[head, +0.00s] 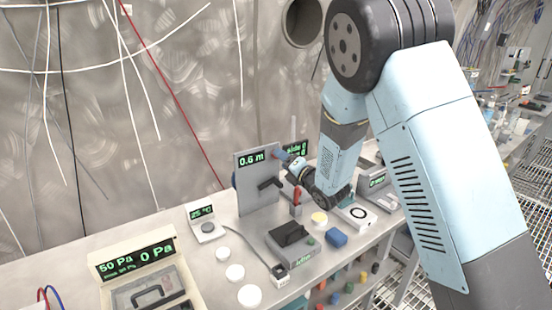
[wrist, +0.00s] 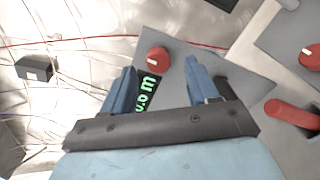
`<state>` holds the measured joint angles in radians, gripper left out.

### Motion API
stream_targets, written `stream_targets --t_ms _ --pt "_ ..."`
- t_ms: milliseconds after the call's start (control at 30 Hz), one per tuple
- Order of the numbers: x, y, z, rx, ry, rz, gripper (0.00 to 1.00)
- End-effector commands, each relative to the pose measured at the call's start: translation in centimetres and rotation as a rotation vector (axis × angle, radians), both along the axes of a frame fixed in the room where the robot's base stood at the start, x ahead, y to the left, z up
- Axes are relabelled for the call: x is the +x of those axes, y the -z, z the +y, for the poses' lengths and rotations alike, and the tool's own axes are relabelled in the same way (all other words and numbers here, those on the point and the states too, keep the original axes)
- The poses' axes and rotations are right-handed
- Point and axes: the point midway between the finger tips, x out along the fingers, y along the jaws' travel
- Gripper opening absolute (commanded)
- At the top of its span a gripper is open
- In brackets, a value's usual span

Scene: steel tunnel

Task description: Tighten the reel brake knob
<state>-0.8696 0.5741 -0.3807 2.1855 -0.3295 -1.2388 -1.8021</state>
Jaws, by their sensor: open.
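A round red knob (wrist: 158,60) with a white mark sits on the face of a grey upright panel (wrist: 232,72). The panel also shows in the head view (head: 247,205), with a green "0.6 m" display (head: 251,158). My gripper (wrist: 159,68) is open, its two blue fingers apart. In the wrist view the knob appears between the fingertips; I cannot tell whether they reach around it. In the head view my gripper (head: 283,156) is at the panel's upper right, largely hiding the knob. The display (wrist: 146,94) lies between the fingers in the wrist view.
A second red knob (wrist: 310,57) and a red lever (wrist: 292,114) lie to the right in the wrist view. A black handle (head: 268,184) juts from the panel.

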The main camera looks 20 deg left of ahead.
Motion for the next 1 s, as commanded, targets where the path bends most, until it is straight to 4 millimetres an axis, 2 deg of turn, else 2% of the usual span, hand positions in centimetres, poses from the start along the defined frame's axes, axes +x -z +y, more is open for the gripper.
stream_targets --t_ms 200,600,1000 --pt "1.4 0.0 1.7 0.0 -0.001 0.0 0.59" --pt "1.7 0.0 2.2 0.001 -0.001 0.001 0.59" --pt "1.7 0.0 2.2 0.0 -0.001 0.001 0.21"
